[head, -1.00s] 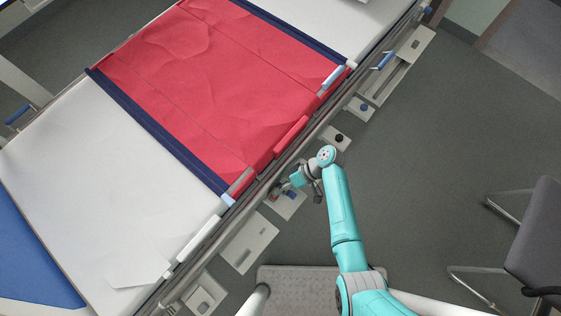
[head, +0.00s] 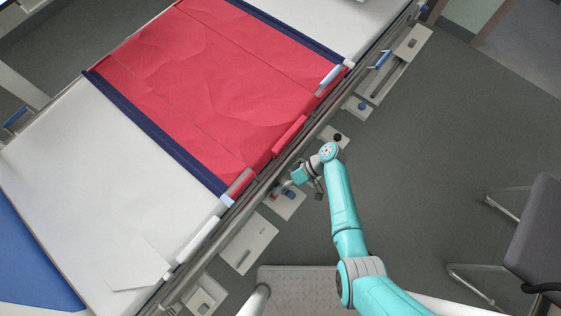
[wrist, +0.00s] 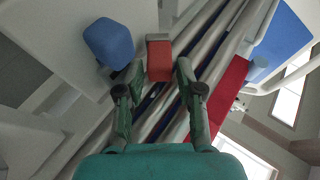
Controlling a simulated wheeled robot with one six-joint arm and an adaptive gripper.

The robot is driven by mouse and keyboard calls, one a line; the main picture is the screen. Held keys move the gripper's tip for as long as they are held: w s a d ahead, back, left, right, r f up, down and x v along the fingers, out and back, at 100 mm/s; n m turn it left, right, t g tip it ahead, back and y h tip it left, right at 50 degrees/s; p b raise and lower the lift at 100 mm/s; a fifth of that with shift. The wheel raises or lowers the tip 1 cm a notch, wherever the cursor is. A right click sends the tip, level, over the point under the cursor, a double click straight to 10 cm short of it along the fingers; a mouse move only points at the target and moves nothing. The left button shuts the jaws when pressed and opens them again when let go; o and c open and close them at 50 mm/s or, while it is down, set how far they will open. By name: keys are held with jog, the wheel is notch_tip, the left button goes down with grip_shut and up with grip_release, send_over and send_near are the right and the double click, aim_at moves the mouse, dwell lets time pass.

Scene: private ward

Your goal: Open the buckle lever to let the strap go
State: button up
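In the head view, a navy strap (head: 160,136) crosses the bed over the red sheet's edge and ends at the near bed side. My gripper (head: 287,187) is low beside the bed rail, close to a small red part (head: 274,196). In the wrist view, a red block-shaped lever (wrist: 159,61) on a grey mount lies ahead, between the tips of my gripper (wrist: 160,72). The fingers are apart, with gaps visible on both sides of the red lever. I cannot tell how the lever joins the strap.
A blue knob (wrist: 109,43) stands just left of the red lever; it also shows in the head view (head: 290,195). Bed rails run close by on the right in the wrist view. A black knob (head: 338,137) and a grey chair (head: 535,230) stand right. Floor between is clear.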

jog(key=v, duration=1.2)
dwell(0.5)
